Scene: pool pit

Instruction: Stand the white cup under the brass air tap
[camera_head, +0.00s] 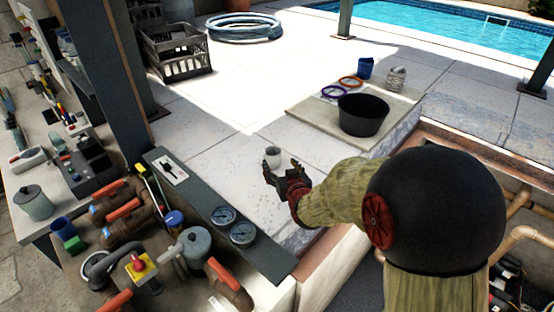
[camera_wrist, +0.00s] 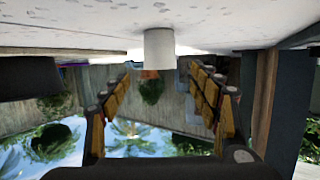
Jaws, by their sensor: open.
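The white cup (camera_head: 272,158) stands upright on the pale paving beside the pit edge, just beyond my gripper (camera_head: 287,178) in the head view. In the wrist view, which is upside down, the white cup (camera_wrist: 159,48) shows between and beyond the fingertips. My gripper (camera_wrist: 162,78) is open, its two yellow-padded fingers spread wide on either side of the cup's line. No finger visibly touches the cup. I cannot make out a brass air tap for certain in either view.
A dark panel with gauges (camera_head: 243,234) and pipes with orange-handled valves (camera_head: 124,210) lie left of the cup. A black tub (camera_head: 362,114), rings (camera_head: 333,91) and a blue cup (camera_head: 365,67) are on a slab behind right. A crate (camera_head: 180,52) stands farther back. Paving between is clear.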

